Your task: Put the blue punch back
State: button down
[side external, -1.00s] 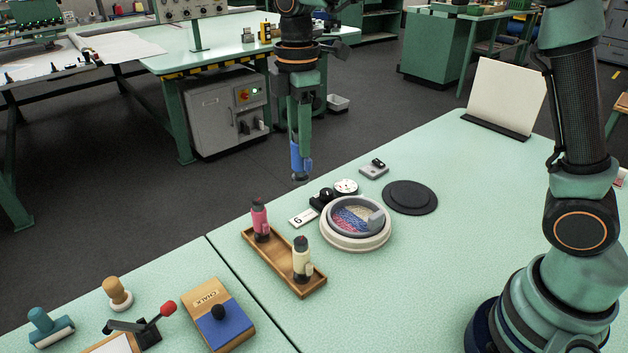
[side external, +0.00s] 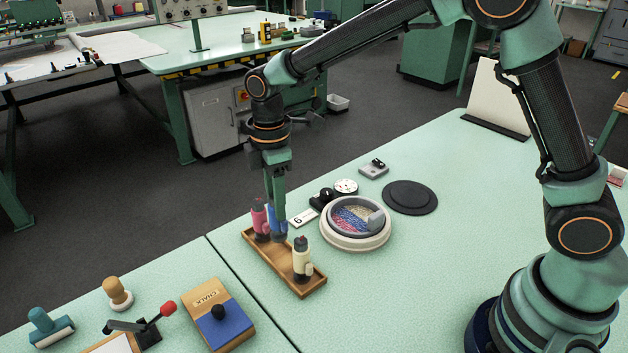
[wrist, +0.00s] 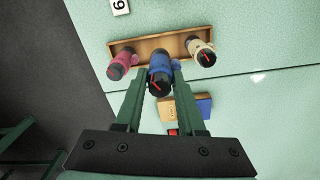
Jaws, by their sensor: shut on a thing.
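The blue punch (side external: 281,225) is upright between the fingers of my gripper (side external: 275,205), which is shut on it. In the wrist view the blue punch (wrist: 160,68) shows between the two fingertips (wrist: 160,80), over the wooden tray (wrist: 152,45). The tray (side external: 268,264) holds the pink punch (side external: 259,216) at its far end and the cream punch (side external: 301,261) at its near end. The blue punch is between these two, close to the pink one. Whether its base touches the tray floor I cannot tell.
A round bowl of coloured bits (side external: 355,226) stands right of the tray, with a number 6 card (side external: 303,217) and a black disc (side external: 409,197) nearby. A chalk box (side external: 218,315) and stamps are at the front left.

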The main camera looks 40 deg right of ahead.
aim_at(278, 223)
jog(key=shift+f, duration=2.8)
jog(key=shift+f, duration=0.15)
jog(key=c, duration=0.5)
grip_release()
